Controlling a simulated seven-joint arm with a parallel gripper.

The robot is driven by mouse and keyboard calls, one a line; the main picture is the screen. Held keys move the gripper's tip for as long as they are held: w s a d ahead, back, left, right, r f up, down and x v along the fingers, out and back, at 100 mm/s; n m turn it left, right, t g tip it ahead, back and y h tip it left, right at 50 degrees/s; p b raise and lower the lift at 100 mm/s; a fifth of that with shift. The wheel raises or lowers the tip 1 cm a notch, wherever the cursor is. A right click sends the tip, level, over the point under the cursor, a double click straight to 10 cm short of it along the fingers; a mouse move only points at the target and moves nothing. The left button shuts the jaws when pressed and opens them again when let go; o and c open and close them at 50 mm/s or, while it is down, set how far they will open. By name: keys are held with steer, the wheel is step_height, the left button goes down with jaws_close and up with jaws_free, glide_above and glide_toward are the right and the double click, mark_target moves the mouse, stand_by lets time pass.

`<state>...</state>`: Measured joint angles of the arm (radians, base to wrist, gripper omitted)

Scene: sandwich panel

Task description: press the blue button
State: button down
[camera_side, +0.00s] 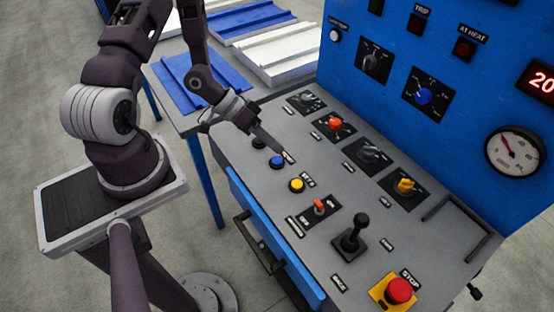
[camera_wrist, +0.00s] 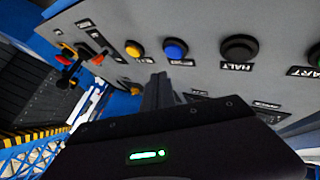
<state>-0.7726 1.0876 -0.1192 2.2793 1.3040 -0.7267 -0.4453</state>
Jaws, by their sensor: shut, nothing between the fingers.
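The blue button (camera_side: 277,161) is a small round cap on the sloping grey console, between a yellow button (camera_side: 296,185) and a black one (camera_side: 258,142). In the wrist view the blue button (camera_wrist: 175,49) shows unobstructed, with the yellow button (camera_wrist: 133,49) to its left and the black HALT button (camera_wrist: 240,48) to its right. My gripper (camera_side: 280,149) is shut and empty, its fingertips close beside the blue button on the dial side. In the wrist view my fingertips (camera_wrist: 158,77) appear below the blue button, not over it. I cannot tell whether they touch the panel.
Several dials, including an orange knob (camera_side: 335,124), stand behind the button row. A red toggle (camera_side: 319,207), a black joystick (camera_side: 352,235) and a red STOP button (camera_side: 398,290) are nearer the front right. The blue upright panel (camera_side: 460,95) rises behind.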

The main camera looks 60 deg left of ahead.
steer(key=shift+r, duration=1.5)
steer(key=w+a+r+m+y, duration=0.1)
steer(key=w+a+r+y, duration=0.2)
steer(key=a+r+y, duration=0.25)
step_height(320, 180, up, 15)
steer(key=n+y, duration=0.1)
steer(key=y, duration=0.4)
glide_above(273, 160)
steer(key=s+a, duration=0.2)
steer(key=a, duration=0.3)
steer(key=s+d+r+h, duration=0.2)
steer(key=s+d+r, duration=0.1)
steer(key=s+d, duration=0.2)
steer(key=s+d+r+h, duration=0.1)
steer(key=s+d+r, duration=0.2)
steer(key=s+d, duration=0.3)
steer(key=s, duration=0.3)
steer(key=shift+r+n+g+h, duration=0.3)
steer(key=shift+h, duration=0.05)
